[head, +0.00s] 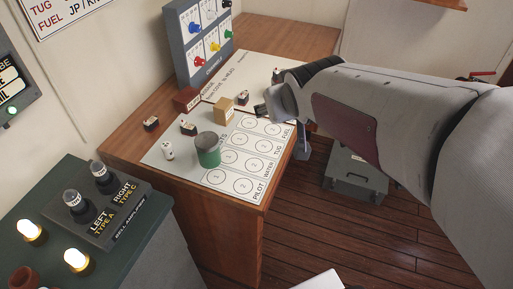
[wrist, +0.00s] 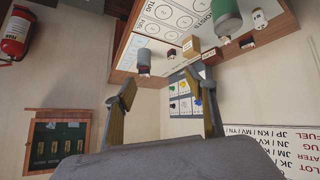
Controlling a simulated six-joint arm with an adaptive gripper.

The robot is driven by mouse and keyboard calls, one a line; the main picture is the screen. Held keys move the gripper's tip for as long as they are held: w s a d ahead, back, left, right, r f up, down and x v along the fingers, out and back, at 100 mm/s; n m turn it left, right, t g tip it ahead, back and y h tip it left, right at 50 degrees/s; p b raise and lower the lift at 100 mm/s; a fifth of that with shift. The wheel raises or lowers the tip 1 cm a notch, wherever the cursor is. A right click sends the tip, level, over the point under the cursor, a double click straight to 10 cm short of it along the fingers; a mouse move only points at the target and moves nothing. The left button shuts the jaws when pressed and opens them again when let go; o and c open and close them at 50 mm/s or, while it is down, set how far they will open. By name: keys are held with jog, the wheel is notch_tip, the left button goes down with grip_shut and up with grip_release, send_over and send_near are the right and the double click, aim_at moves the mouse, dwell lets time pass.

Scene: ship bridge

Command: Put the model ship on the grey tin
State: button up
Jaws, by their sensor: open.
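Several small dark-and-white pieces that look like model ships are on the desk: one (head: 151,123) at the left, one (head: 188,128) by the green tin, and one (head: 243,97) beside the tan block. They are too small to tell apart well. A grey cylinder (wrist: 143,62), possibly the grey tin, stands near the chart's edge in the wrist view; my arm seems to hide it in the head view. My gripper (wrist: 157,88) is open and empty, fingers apart, above the desk's right part; it touches nothing I can make out.
A green tin (head: 207,150) with a grey top, a white piece (head: 168,149) and a tan block (head: 223,110) stand on the desk. A panel of coloured knobs (head: 205,42) rises behind. A grey case (head: 355,178) is on the floor. The chart's front circles are clear.

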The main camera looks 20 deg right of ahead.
jog(key=s+a+f+g+y, duration=0.1)
jog(key=s+a, duration=0.2)
jog(key=s, duration=0.3)
jog(key=s+a+f+g, duration=0.1)
jog(key=s+a, duration=0.2)
jog(key=s, duration=0.3)
jog(key=s+a+n+g+y, duration=0.1)
jog(key=s+a, duration=0.2)
jog(key=s, duration=0.4)
jog(key=shift+a+f+y, duration=0.3)
jog(key=shift+f, duration=0.1)
